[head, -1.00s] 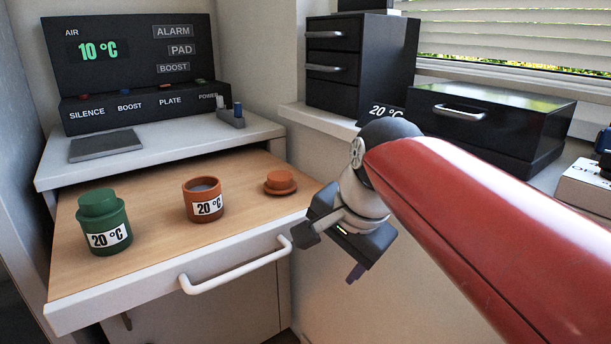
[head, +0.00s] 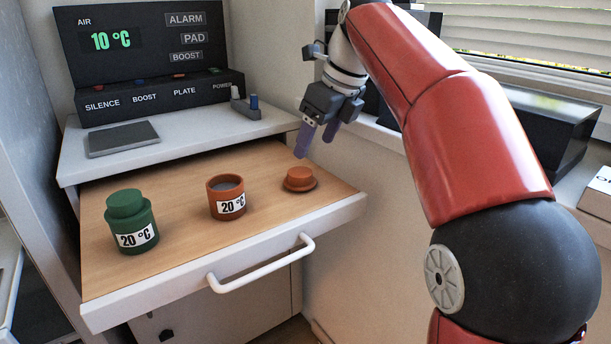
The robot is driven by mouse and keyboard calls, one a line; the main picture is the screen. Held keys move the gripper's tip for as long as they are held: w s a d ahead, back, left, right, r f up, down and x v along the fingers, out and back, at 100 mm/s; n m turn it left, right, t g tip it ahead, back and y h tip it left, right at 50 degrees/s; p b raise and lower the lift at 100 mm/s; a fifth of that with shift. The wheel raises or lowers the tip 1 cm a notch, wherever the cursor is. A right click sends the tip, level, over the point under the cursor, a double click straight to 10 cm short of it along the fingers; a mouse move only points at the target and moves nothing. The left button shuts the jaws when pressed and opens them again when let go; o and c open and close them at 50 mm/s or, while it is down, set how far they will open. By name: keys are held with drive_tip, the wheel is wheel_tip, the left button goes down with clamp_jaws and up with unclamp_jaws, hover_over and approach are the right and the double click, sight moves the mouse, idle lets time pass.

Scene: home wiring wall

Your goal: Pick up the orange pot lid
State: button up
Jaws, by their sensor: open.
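The orange pot lid (head: 299,179) lies on the wooden surface of the pulled-out drawer, knob up, near its right side. The open orange pot (head: 226,198), labelled 20 °C, stands to its left. My gripper (head: 315,146) is open and empty, with its purple fingers pointing down. In the picture it is above and slightly right of the lid, apart from it. The exact height of the gap cannot be told.
A green lidded pot (head: 130,222) stands at the drawer's left. The drawer (head: 215,254) has a white front handle. A grey pad (head: 123,138) and a black control panel (head: 145,60) are behind. Black boxes (head: 550,122) stand on the right-hand sill, partly hidden by my arm.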

sight(302, 172)
drive_tip(key=b+x, duration=0.1)
drive_tip(key=x, duration=0.6)
drive_tip(key=shift+s+a+f+b, duration=0.2)
drive_tip(key=shift+a+f+b, duration=0.05)
drive_tip(key=shift+b, duration=0.1)
drive_tip(key=shift+r, duration=0.1)
drive_tip(key=c, duration=1.1)
